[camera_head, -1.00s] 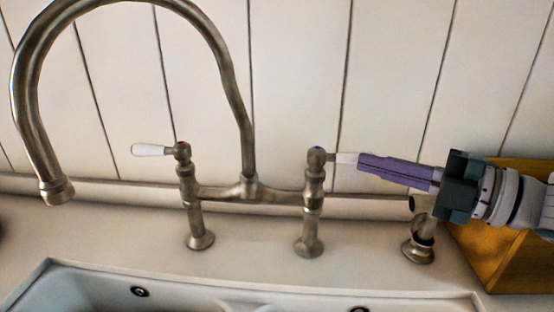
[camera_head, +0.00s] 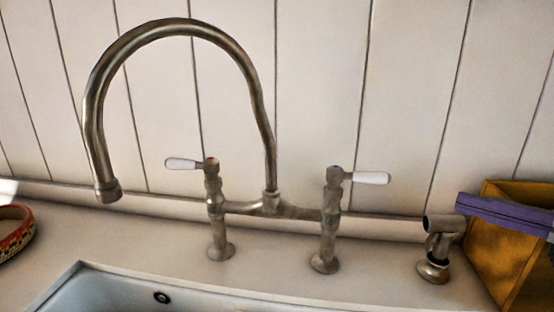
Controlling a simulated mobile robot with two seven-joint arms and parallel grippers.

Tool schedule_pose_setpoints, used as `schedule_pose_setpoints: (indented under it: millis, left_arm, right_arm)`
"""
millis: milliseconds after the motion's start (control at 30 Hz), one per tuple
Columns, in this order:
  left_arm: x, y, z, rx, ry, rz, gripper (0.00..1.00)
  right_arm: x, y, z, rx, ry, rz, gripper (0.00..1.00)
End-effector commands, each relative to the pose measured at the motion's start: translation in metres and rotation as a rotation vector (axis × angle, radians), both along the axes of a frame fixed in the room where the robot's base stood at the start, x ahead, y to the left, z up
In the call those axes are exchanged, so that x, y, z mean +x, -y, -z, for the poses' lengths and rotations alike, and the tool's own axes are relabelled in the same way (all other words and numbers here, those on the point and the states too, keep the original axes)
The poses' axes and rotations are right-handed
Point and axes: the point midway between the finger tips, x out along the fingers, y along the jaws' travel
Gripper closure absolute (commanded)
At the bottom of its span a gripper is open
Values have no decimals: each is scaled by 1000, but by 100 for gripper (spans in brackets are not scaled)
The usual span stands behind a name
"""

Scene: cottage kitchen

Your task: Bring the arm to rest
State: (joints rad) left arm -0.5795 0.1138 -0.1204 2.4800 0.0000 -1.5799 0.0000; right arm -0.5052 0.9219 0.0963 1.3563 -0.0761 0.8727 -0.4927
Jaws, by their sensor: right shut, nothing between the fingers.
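My right gripper (camera_head: 506,214) shows only by its purple fingers at the right edge of the camera_head view. The fingers are shut with nothing between them and point left, in front of the yellow-brown box. The rest of the right arm is outside the view. The fingers are apart from the tap (camera_head: 272,203), a tall curved metal bridge tap with two white-tipped levers. The right lever (camera_head: 371,178) points right and the left lever (camera_head: 184,163) points left. My left gripper is not in view.
A short metal side fitting (camera_head: 437,250) stands on the counter just left of the box (camera_head: 490,261). The white sink (camera_head: 110,290) lies in front of the tap. A red patterned bowl (camera_head: 14,236) sits at the far left. A white panelled wall closes the back.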

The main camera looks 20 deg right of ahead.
Motion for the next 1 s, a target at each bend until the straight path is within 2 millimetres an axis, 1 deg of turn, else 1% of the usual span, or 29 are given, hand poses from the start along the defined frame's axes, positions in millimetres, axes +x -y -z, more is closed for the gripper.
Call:
schedule_pose_setpoints:
  millis: [67,167,300,367,467,567,600,667,700,867,1000]
  left_arm:
    - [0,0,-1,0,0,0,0]
    - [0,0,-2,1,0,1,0]
    - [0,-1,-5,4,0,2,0]
    - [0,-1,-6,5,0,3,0]
    - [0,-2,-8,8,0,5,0]
    - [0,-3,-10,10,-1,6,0]
    - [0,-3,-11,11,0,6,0]
    - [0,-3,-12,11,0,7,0]
    - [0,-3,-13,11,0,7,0]
    - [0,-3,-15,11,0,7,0]
    - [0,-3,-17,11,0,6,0]
  right_arm:
    - [2,-4,5,19,-22,26,100]
    - [9,-12,19,73,-91,110,100]
    - [15,-33,51,208,-271,312,100]
    - [14,-44,64,276,-362,406,100]
    - [4,-64,83,384,-522,559,100]
    - [-15,-87,96,489,-688,703,100]
    - [-24,-97,98,528,-754,757,100]
    - [-40,-111,101,583,-853,834,100]
    - [-50,-121,101,616,-917,880,100]
    - [-95,-155,93,716,-1147,1038,100]
    - [-135,-180,77,776,-1329,1147,100]
